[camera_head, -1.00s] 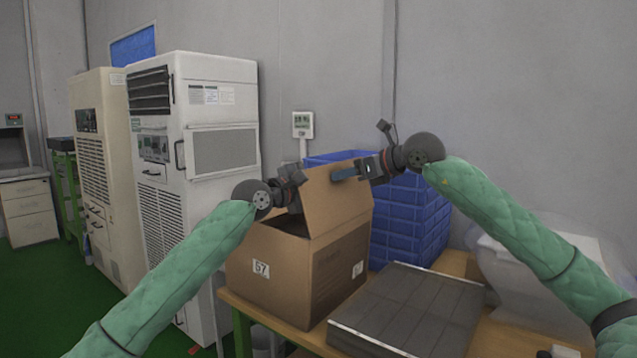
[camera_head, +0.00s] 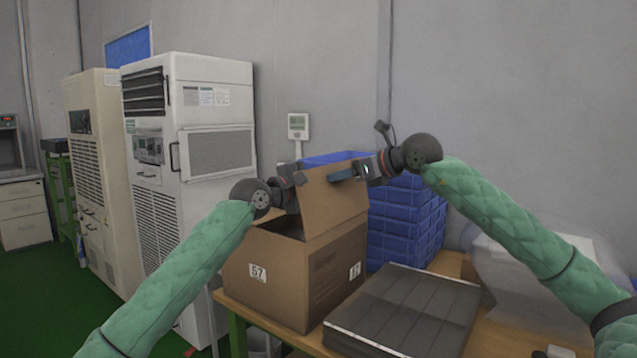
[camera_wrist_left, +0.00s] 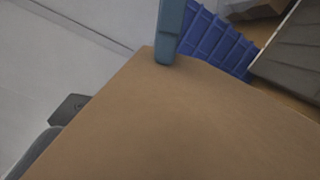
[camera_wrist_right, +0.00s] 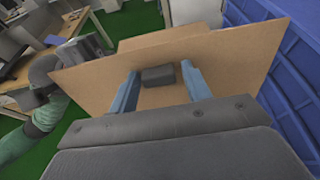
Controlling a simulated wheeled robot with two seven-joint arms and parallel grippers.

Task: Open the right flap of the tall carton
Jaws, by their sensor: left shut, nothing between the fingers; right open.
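The tall carton (camera_head: 296,275) is a brown box with white labels, standing on the table. A large flap (camera_head: 337,207) stands raised at its right side, and part of the dark opening shows to its left. My right gripper (camera_head: 342,174) is open at the top of this flap, with a finger across the cardboard. In the right wrist view its two blue fingers (camera_wrist_right: 160,88) are apart against the flap (camera_wrist_right: 228,50); firm contact cannot be told. My left gripper (camera_head: 299,181) is at the flap's left side, its fingertips hidden. Brown cardboard (camera_wrist_left: 190,120) fills most of the left wrist view.
Blue crates (camera_head: 405,222) are stacked behind and right of the carton. A dark flat panel (camera_head: 405,310) lies on the wooden table (camera_head: 450,262) to the right. White cabinets (camera_head: 190,150) stand at left. A grey wall is behind.

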